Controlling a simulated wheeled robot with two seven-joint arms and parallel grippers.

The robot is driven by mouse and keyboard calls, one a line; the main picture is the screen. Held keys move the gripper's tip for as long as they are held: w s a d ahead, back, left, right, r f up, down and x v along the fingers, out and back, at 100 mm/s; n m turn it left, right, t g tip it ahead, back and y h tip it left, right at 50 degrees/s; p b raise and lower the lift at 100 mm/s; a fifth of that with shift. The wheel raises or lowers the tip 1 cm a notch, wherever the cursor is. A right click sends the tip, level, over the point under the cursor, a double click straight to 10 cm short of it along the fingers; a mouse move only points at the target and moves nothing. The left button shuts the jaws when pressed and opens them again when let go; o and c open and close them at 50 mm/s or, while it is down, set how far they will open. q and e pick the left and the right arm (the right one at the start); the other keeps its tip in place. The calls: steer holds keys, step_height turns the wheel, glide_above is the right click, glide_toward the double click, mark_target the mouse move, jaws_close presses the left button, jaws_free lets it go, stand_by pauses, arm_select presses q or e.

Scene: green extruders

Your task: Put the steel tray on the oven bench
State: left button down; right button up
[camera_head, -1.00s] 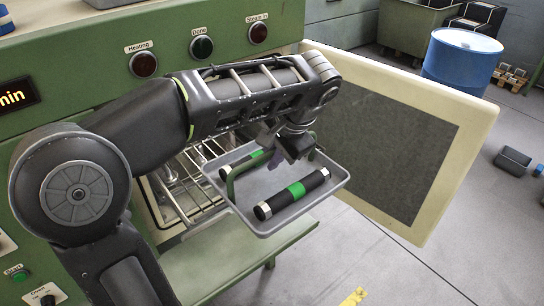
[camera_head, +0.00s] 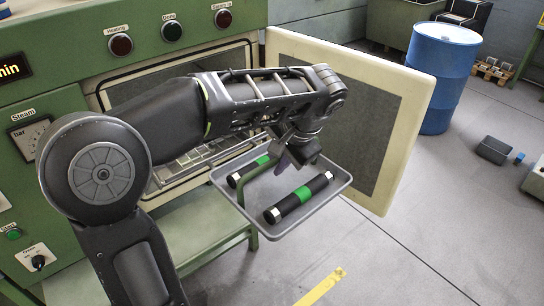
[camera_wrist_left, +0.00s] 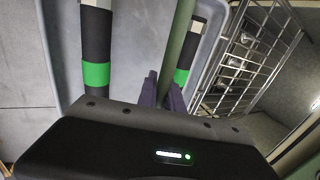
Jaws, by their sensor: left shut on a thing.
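The grey steel tray (camera_head: 330,206) has a green handle over it and carries two dark rollers with green bands, the near roller (camera_head: 298,197) and the far roller (camera_head: 250,171). My left gripper (camera_head: 288,158) is shut on the tray's green handle and holds the tray in the air. In the left wrist view, the purple fingertips (camera_wrist_left: 167,95) close around the green handle (camera_wrist_left: 178,45) between the rollers. The tray is in front of the open oven (camera_head: 185,75), right of the green oven bench (camera_head: 205,235). The arm hides part of the oven opening. My right gripper is out of view.
The open oven door (camera_head: 405,140) stands close behind and right of the tray. A wire rack (camera_head: 190,165) shows at the oven mouth and in the wrist view (camera_wrist_left: 245,60). A blue barrel (camera_head: 440,80) stands back right. The floor at front right is clear.

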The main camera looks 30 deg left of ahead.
arm_select(q)
steer(key=w+d+f+n, duration=0.1)
steer(key=d+f, duration=0.3)
steer(key=f, duration=0.5)
steer(key=w+d+f+n, duration=0.1)
steer(key=d+f, duration=0.3)
steer(key=f, duration=0.6)
steer(key=w+d+f+n+g, duration=0.1)
steer(key=d+f, duration=0.3)
steer(key=f, duration=0.5)
steer(key=shift+w+f, duration=0.2)
steer(key=shift+f, duration=0.05)
steer(key=shift+d, duration=0.1)
